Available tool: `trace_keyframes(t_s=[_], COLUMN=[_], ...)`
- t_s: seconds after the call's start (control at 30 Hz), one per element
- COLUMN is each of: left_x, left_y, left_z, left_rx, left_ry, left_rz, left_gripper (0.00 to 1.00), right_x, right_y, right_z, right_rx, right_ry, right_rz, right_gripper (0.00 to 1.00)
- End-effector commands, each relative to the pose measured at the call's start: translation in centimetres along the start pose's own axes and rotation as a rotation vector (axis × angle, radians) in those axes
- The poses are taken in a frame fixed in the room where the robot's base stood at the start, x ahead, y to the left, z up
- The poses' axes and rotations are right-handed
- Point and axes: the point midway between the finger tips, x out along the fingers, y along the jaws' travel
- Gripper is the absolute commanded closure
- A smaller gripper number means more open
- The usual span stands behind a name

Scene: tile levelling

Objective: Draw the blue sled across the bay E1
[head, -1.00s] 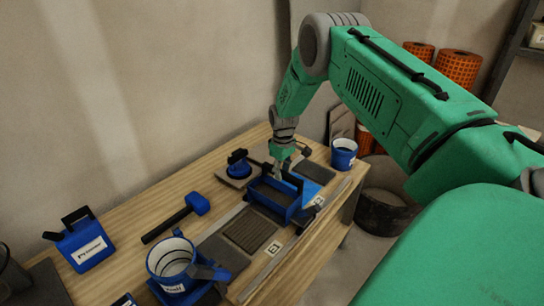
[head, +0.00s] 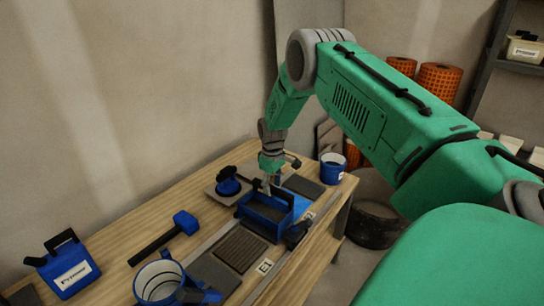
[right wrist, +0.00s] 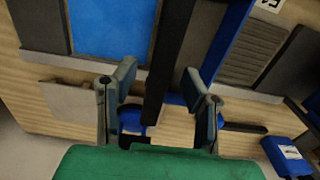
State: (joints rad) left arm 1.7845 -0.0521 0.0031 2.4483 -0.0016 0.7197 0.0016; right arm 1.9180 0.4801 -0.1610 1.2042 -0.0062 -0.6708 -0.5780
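The blue sled (head: 257,222), an open blue frame with a black upright part, sits on the bench just beyond bay E1. Bay E1 (head: 241,250) is a ridged dark grey patch with a white E1 label (head: 264,265) at its near right. My right gripper (head: 267,188) points down at the sled's far side. In the right wrist view its two fingers (right wrist: 160,98) stand apart, either side of a black bar (right wrist: 168,60) of the sled. A gap shows beside the left finger, so contact is not clear. My left gripper is out of view.
A blue cup (head: 332,168) stands at the far right end. A blue knob tool on a plate (head: 228,186) is close left of the sled.

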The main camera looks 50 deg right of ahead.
Motion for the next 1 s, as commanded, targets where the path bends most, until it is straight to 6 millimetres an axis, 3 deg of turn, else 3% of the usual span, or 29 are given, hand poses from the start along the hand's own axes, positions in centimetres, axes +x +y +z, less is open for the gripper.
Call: trace_keyframes(t_s=[0.3,0.5,0.7,1.0], left_x=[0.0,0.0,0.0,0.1], left_y=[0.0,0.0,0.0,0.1], left_z=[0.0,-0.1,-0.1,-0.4], left_rx=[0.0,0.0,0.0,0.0], left_ry=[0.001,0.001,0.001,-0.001], left_rz=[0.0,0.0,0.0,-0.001], left_gripper=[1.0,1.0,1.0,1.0], right_x=[-6.7,-9.7,-10.8,-10.8], right_y=[0.1,0.1,0.2,0.2], right_z=[-0.1,-0.2,-0.1,-0.1], right_rx=[0.0,-0.001,0.0,0.0], right_ry=[0.003,0.001,-0.002,-0.002], right_rz=[0.0,0.0,-0.001,-0.001], right_gripper=[0.6,0.6,0.6,0.6])
